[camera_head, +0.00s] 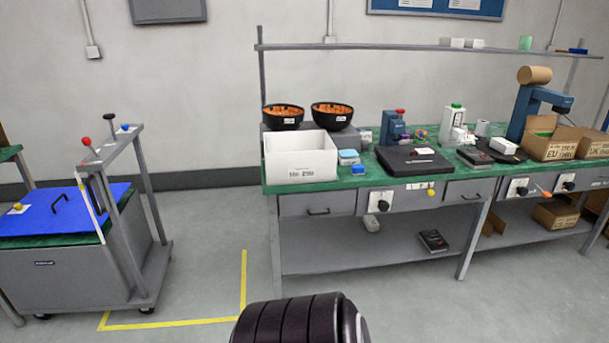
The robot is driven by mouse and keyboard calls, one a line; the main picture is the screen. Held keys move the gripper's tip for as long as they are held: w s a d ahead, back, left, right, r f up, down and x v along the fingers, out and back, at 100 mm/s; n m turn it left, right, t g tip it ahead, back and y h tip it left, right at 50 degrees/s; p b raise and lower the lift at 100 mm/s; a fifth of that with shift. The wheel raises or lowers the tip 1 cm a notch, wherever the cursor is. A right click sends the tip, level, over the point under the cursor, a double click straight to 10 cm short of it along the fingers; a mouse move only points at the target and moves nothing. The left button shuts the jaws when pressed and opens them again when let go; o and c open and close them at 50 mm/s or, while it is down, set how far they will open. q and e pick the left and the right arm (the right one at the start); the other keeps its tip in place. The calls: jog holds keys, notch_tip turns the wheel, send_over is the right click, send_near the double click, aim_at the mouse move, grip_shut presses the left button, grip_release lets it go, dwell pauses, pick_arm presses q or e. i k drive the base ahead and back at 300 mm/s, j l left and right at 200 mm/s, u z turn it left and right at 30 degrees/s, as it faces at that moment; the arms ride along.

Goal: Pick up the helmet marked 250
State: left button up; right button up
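Two black bowl-shaped things with orange insides, which look like upturned helmets, stand side by side on a grey block at the back left of the bench. The left helmet (283,121) and the right helmet (331,119) each carry a small white label, too small to read. A white open box (300,165) in front of them has a printed mark that seems to end in 250, though it is blurred. Neither of my grippers is in view.
A shelf (400,48) runs above. A grey cart (75,270) stands left. Yellow-taped floor (205,290) between is clear.

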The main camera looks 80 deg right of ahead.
aim_at(277, 117)
jog(key=z, duration=2.75)
